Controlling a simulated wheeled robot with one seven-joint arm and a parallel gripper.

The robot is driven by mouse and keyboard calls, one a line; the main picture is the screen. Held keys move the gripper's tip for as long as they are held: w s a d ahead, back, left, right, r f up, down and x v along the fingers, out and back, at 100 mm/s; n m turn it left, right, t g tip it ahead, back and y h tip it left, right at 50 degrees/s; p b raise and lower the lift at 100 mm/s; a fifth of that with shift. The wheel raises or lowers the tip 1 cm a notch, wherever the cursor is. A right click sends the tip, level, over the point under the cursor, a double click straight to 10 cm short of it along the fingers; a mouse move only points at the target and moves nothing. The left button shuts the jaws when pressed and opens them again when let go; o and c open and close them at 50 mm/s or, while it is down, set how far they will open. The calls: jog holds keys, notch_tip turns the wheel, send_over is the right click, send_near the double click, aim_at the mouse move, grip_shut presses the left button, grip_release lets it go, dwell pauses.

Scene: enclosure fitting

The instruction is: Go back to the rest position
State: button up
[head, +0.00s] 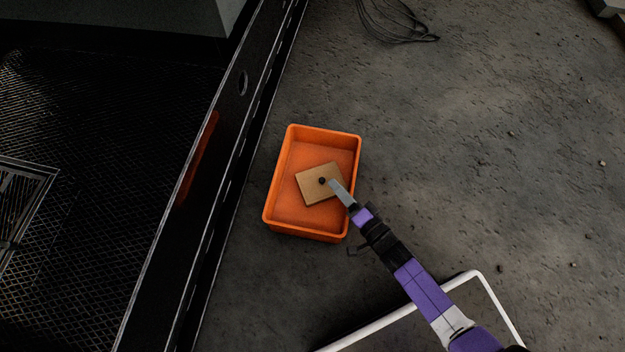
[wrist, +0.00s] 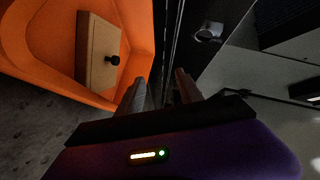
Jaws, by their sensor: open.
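My gripper (head: 335,186) reaches over the orange bin (head: 271,200) from the lower right in the head view. In the wrist view my gripper (wrist: 161,88) has its two fingers apart with nothing between them. A light brown wooden plate (head: 313,192) with a small black knob (head: 322,181) lies inside the bin. In the wrist view the plate (wrist: 95,68) and its knob (wrist: 113,60) are left of the fingers and apart from them. The gripper's tip overlaps the plate's right edge in the head view, so that edge is partly hidden.
A black metal enclosure with a mesh floor (head: 110,150) fills the left side, its long edge close to the bin. A white-rimmed panel (head: 478,275) lies at the lower right, partly under my arm. Dark wire (head: 395,22) lies at the top. Concrete floor on the right is mostly clear.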

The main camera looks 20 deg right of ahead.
jog(key=shift+p+v, duration=0.35)
jog(key=shift+v, duration=1.25)
